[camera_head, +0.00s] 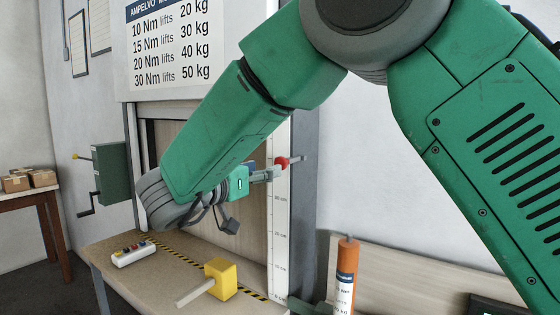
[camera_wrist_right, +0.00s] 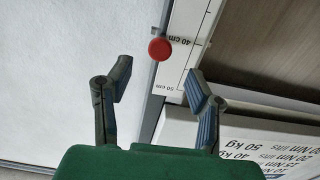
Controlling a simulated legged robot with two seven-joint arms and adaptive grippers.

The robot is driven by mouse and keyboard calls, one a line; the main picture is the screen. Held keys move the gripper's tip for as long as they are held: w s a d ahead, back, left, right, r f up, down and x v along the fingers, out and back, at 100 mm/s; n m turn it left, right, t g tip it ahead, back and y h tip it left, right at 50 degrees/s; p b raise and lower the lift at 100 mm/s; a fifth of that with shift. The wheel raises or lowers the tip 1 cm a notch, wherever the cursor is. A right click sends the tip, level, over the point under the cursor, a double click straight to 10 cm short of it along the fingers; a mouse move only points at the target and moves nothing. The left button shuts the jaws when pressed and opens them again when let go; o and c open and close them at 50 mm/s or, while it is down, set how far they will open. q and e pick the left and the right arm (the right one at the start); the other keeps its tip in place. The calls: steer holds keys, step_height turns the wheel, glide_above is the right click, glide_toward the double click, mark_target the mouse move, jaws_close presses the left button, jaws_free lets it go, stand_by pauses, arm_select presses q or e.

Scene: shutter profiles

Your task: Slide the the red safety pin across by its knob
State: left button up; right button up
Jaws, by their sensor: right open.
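The red knob (camera_head: 281,162) of the safety pin sits at the right edge of the shutter frame, beside the white ruler strip (camera_head: 280,220). A short grey rod shows to its right. My right gripper (camera_head: 268,173) is close to the knob, just left of it. In the right wrist view the red knob (camera_wrist_right: 160,49) lies ahead, between the lines of the two spread fingers of the right gripper (camera_wrist_right: 159,70). The gripper is open and nothing is between its pads. The knob looks free of both fingers. My left gripper is not in view.
A green crank box (camera_head: 111,172) is at left. An orange cylinder (camera_head: 346,270) stands at right. A lift-weight sign (camera_head: 165,45) hangs above.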

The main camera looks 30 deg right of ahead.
mark_target(278, 163)
steer(key=x, duration=0.6)
steer(key=shift+w+d+p, duration=0.1)
steer(key=shift+p, duration=0.3)
steer(key=shift+w+d, duration=0.25)
steer(key=shift+d, duration=0.1)
